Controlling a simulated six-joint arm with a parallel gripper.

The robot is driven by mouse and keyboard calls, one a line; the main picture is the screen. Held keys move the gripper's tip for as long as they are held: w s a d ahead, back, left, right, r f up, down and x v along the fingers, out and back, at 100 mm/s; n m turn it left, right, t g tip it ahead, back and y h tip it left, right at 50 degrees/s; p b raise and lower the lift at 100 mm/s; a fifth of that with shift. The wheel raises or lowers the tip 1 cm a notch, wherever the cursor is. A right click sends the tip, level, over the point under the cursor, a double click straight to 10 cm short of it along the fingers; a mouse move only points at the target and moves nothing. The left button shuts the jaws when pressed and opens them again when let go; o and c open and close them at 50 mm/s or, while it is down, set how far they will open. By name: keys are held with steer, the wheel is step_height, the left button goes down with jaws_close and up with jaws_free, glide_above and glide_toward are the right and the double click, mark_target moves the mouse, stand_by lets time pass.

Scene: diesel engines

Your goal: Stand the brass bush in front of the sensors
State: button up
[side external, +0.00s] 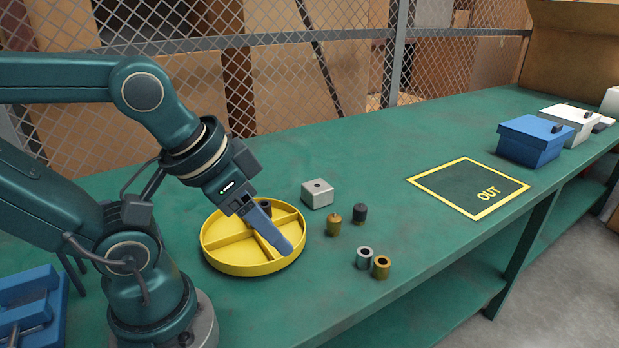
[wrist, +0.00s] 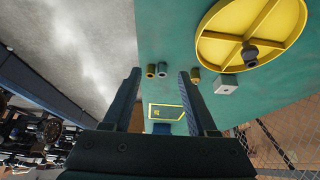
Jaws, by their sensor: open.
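The brass bush (side external: 381,267), a short hollow cylinder, stands upright on the green bench, near its front edge. A steel bush (side external: 364,258) stands just to its left. Behind them stand two sensor-like parts with small tops, one brass-coloured (side external: 334,224) and one dark (side external: 360,213). In the wrist view the brass bush (wrist: 150,71) and steel bush (wrist: 162,70) show between the fingers, well beyond them. My gripper (side external: 281,246) is open and empty over the yellow tray; it also shows in the wrist view (wrist: 160,76). In the side view its fingers overlap.
The round yellow divided tray (side external: 209,246) holds a dark hollow part (side external: 265,207). A pale block with a hole (side external: 317,194) stands behind the sensors. The yellow-outlined OUT area (side external: 455,183) is empty. Blue (side external: 530,141) and white (side external: 568,122) boxes stand far right.

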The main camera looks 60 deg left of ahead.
steer(key=c, duration=0.5)
steer(key=shift+r+n, duration=0.2)
steer(key=shift+n, duration=0.3)
jaws_close()
steer(key=w+r+n, duration=0.2)
steer(key=w+r, duration=0.1)
steer(key=n+g, duration=0.3)
steer(key=g, duration=0.3)
glide_above(375, 286)
steer(key=s+d, duration=0.2)
steer(key=s, duration=0.2)
step_height(375, 286, down, 10)
steer(key=r, duration=0.1)
steer(key=f, duration=1)
steer(key=shift+w, duration=0.2)
steer(key=shift+w+a, duration=0.3)
steer(key=shift+w, duration=0.25)
steer(key=shift+w+a, duration=0.25)
steer(key=shift+w, duration=0.3)
steer(key=shift+w+a+r, duration=0.1)
steer(key=shift+w+a, duration=0.35)
steer(key=shift+w, duration=0.25)
